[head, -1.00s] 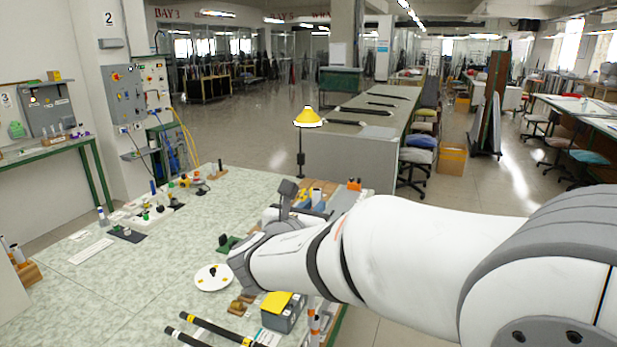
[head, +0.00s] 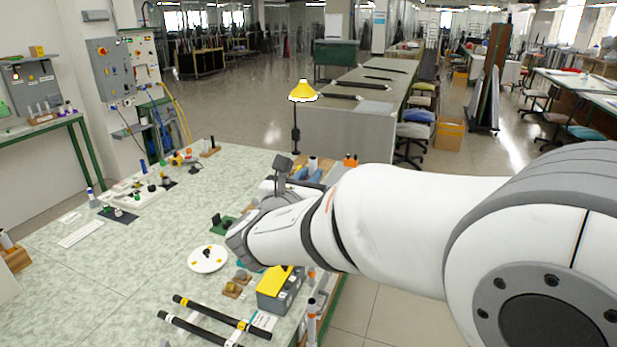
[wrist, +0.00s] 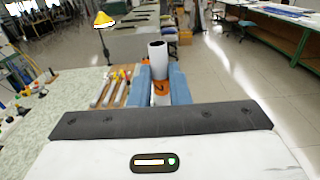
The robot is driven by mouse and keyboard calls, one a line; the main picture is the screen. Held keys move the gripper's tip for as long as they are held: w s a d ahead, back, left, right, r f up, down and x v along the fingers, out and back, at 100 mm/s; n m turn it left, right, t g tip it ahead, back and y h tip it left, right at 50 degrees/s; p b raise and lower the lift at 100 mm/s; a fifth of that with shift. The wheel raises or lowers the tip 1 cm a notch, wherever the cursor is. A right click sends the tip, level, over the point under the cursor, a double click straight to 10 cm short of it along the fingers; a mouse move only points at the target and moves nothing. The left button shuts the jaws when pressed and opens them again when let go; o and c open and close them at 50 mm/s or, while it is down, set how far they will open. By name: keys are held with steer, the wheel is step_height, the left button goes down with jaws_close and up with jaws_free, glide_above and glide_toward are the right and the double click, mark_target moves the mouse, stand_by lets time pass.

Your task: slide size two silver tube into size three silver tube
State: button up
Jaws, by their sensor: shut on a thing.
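My gripper (wrist: 162,82) has blue fingers and is shut on a silver tube (wrist: 158,62) with a dark open top end. The tube stands roughly upright between the fingers and carries an orange band with a dark mark that looks like a 2. In the head view my gripper (head: 308,173) is over the far right side of the bench, partly hidden by my arm. In the wrist view several tubes with orange or yellow bands lie in a wooden tray (wrist: 122,101) left of the gripper. I cannot tell which tube is size three.
A yellow lamp (head: 303,92) stands behind the gripper. The green bench (head: 120,265) carries a white disc (head: 207,259), a grey box with a yellow top (head: 280,290) and black rods (head: 222,315). The bench's middle left is mostly clear.

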step_height(320, 180, down, 5)
steer(key=b, duration=0.4)
steer(key=shift+f, duration=0.1)
steer(key=shift+b, duration=0.45)
stand_by(1.5)
